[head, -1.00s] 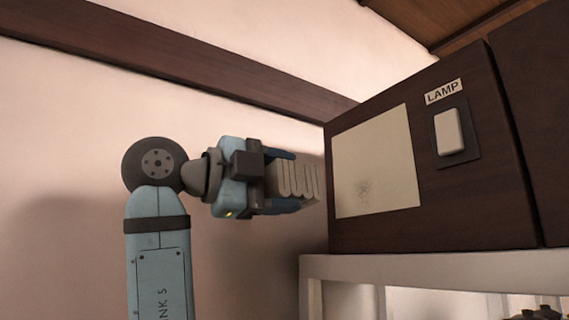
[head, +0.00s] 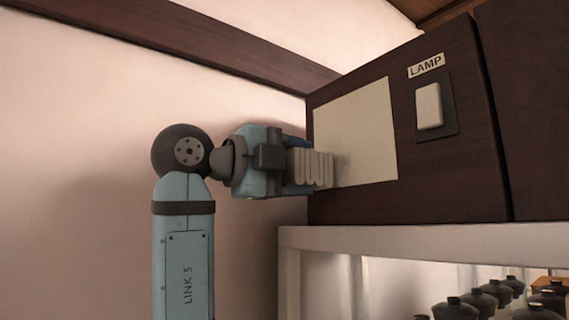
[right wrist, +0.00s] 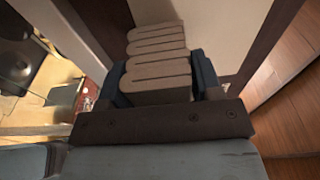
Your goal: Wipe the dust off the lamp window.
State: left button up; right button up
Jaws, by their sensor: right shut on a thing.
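The lamp window (head: 360,125) is a pale panel in the front of a dark wooden box (head: 460,180). My right gripper (head: 303,166) is shut on a folded beige cloth (head: 318,169). The cloth's front edge is over the lower left part of the window, touching or very close to it. A faint grey patch shows beside the cloth; I cannot tell whether it is dust or shadow. In the right wrist view the cloth (right wrist: 157,62) sticks out between the dark blue fingers, with the pale window (right wrist: 220,30) beyond. My left gripper is not in view.
A white rocker switch (head: 429,106) under a LAMP label sits right of the window. The box stands on a pale shelf (head: 400,238), with several dark lidded pots (head: 456,308) below. The wall (head: 80,150) to the left is bare.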

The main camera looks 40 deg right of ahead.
dwell(0.7)
jog(key=shift+b+x, duration=0.3)
jog(key=shift+x, duration=0.75)
jog(key=shift+s+f+b, duration=0.1)
jog(key=shift+s+b, duration=0.35)
jog(key=shift+s, duration=0.2)
jog(key=shift+s+a+b, duration=0.25)
jog(key=shift+s+b, duration=0.15)
jog(key=shift+s, duration=0.8)
jog(key=shift+d, duration=0.1)
jog(key=shift+w, duration=0.2)
jog(key=shift+w+d, duration=0.1)
jog(key=shift+w, duration=0.8)
jog(key=shift+w+d, duration=0.15)
jog(key=shift+w, duration=0.75)
